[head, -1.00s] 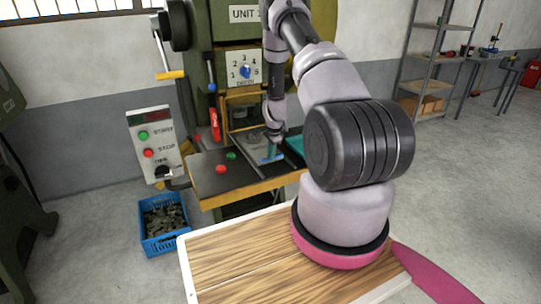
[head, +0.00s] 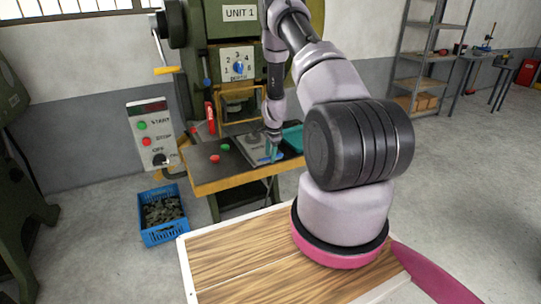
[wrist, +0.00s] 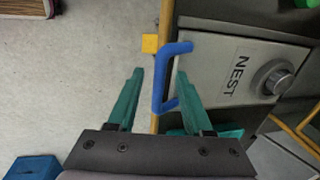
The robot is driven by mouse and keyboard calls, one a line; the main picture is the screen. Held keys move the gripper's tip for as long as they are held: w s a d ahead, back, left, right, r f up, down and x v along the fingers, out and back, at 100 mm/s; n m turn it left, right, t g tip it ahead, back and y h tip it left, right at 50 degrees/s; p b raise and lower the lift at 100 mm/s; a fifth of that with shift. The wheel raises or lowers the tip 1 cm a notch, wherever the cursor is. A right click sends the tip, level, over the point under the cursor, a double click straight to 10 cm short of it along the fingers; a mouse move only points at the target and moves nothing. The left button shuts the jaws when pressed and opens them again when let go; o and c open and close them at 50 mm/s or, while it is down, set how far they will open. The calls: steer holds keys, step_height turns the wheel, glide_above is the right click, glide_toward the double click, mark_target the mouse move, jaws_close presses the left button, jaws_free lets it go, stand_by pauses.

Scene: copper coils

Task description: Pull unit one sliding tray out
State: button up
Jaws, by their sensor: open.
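The unit one tray is a grey plate marked NEST (wrist: 222,60) with a round metal knob (wrist: 279,82). A blue bar handle (wrist: 159,82) stands out from its front edge, by the yellow table edge. In the wrist view my gripper (wrist: 158,80) has its two teal fingers apart, one on each side of the handle. I see gaps, so the fingers do not appear to press on it. In the head view my gripper (head: 271,155) is at the tray front on the unit one table, and my arm partly hides the tray (head: 256,146).
A control panel (head: 152,137) with start and stop buttons stands left of the press table (head: 210,178). Red and green buttons are on the table. A blue crate (head: 161,216) of dark pieces sits on the floor. Open floor (wrist: 75,75) lies before the table.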

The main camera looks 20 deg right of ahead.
step_height(320, 180, up, 11)
steer(key=s, duration=0.2)
steer(key=shift+f, duration=0.15)
stand_by(0.3)
stand_by(0.4)
steer(key=s+a+r+n+t+y, duration=0.1)
steer(key=s+a+r+n, duration=0.2)
steer(key=r, duration=0.7)
steer(key=s+a+r+n+t, duration=0.1)
steer(key=s+a+r, duration=0.25)
steer(key=r, duration=0.75)
steer(key=s+a+r+n+t+y, duration=0.15)
steer(key=a+r, duration=0.35)
steer(key=r, duration=0.5)
steer(key=s+a+r+n, duration=0.2)
steer(key=s+r, duration=0.1)
steer(key=s, duration=0.5)
steer(key=s+a+r+n+t, duration=0.1)
steer(key=s+r+n, duration=0.2)
steer(key=s, duration=0.5)
steer(key=s+a+r+n, duration=0.2)
steer(key=s+r, duration=0.3)
steer(key=s, duration=0.3)
steer(key=shift+a+r+n+h, duration=0.2)
steer(key=shift+a+n+h, duration=0.15)
steer(key=shift+n, duration=0.1)
